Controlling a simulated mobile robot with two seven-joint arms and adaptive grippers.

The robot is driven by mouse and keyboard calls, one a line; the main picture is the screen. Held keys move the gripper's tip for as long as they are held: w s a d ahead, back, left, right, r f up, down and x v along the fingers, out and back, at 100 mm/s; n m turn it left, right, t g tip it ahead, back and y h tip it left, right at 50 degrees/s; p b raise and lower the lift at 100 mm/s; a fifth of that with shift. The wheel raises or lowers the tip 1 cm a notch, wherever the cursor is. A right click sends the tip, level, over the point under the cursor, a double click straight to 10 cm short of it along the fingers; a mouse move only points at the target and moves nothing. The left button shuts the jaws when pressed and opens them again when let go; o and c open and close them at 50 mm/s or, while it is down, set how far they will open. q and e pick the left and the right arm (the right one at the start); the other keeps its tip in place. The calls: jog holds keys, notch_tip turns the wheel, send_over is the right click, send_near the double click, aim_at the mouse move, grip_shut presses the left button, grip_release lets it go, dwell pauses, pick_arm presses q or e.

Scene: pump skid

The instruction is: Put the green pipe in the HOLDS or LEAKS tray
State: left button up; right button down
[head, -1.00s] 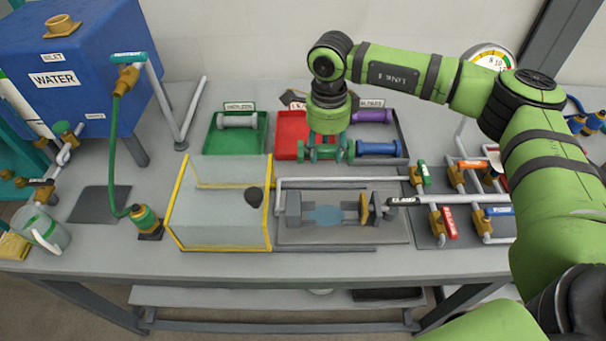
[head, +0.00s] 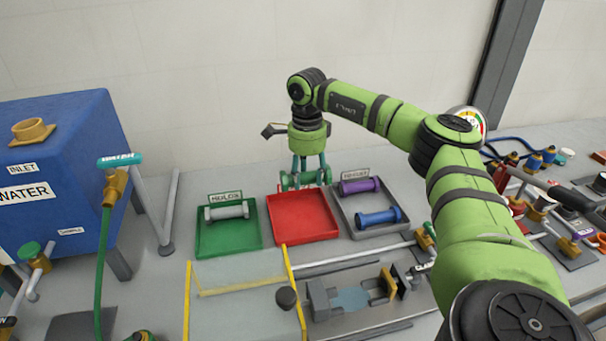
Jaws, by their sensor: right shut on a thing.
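My right gripper (head: 309,169) points down and is shut on the green pipe (head: 291,181), which lies roughly level between the fingers. The pipe shows over the back edge of the red tray (head: 303,219) and looks raised above it. The red tray is empty, and its sign is hidden behind the gripper and pipe. The green HOLDS tray (head: 228,241) to its left holds a light grey pipe (head: 227,212). My left gripper is not in view.
A grey tray (head: 371,233) on the right holds a purple pipe (head: 360,186) and a blue pipe (head: 379,217). A clear yellow-edged box (head: 188,300) and a clamp fixture (head: 349,300) stand in front. The blue water tank (head: 65,185) is at left.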

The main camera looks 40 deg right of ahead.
jog(key=shift+w+a+f+b, duration=0.1)
jog(key=shift+f+b, duration=2.55)
jog(key=shift+f, duration=1.05)
jog(key=shift+w+a+f+b, duration=0.1)
jog(key=shift+f+b, duration=2.55)
jog(key=shift+f, duration=1.05)
jog(key=shift+f, duration=0.3)
jog(key=c, duration=0.6)
grip_release()
jog(key=shift+o, duration=0.2)
jog(key=shift+s, duration=0.1)
